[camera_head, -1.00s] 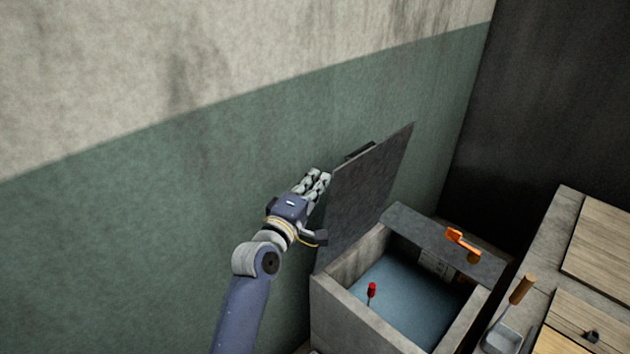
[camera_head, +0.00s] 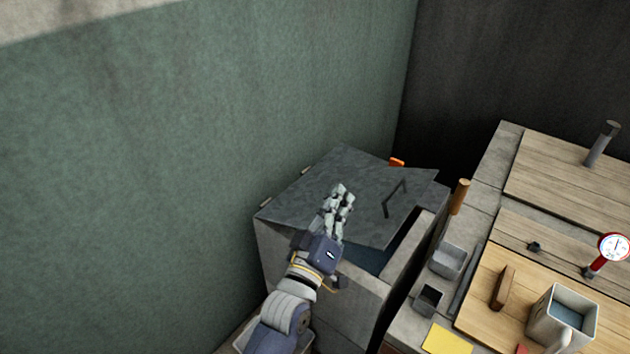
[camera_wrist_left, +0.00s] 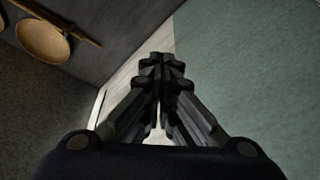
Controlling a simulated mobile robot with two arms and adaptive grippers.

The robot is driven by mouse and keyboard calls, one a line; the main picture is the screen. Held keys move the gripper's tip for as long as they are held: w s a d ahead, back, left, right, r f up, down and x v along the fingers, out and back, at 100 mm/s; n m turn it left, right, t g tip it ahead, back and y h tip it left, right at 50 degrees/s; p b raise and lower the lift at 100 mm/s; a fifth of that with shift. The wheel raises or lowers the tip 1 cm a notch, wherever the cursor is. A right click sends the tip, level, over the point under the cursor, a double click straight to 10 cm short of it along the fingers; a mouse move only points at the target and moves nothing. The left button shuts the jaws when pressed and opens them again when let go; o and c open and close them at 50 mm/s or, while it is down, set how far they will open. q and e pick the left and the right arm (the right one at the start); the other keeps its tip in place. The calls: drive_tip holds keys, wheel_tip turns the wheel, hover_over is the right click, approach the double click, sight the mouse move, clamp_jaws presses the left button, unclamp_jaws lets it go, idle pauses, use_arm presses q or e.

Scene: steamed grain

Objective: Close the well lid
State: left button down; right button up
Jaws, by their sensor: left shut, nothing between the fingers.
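The well lid (camera_head: 315,185) is a dark grey panel with a bar handle (camera_head: 396,198). It lies tilted over most of the well (camera_head: 275,250), a grey concrete box at the foot of the green wall. A gap shows along its front right side, with blue-grey water (camera_head: 370,258) inside. My left gripper (camera_head: 341,190) is shut and empty, over the lid's near part; whether it touches the lid I cannot tell. Its shut fingers (camera_wrist_left: 160,62) fill the middle of the left wrist view. My right gripper is not in view.
A counter at the right holds wooden boards (camera_head: 570,185), a white mug (camera_head: 562,318), a red gauge (camera_head: 613,247), small metal cups (camera_head: 447,260) and a wooden-handled tool (camera_head: 459,196). An orange piece (camera_head: 397,162) shows behind the lid. Green wall stands close on the left.

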use_arm(q)
drive_tip(key=s+d+f+m+h+b, duration=0.1)
drive_tip(key=s+d+f+m+b, duration=0.1)
drive_tip(key=f, duration=0.3)
drive_tip(key=shift+s+d+f+m+b, duration=0.35)
drive_tip(key=shift+d+b, duration=0.1)
drive_tip(key=shift+d, duration=0.35)
drive_tip(key=shift+r, duration=0.1)
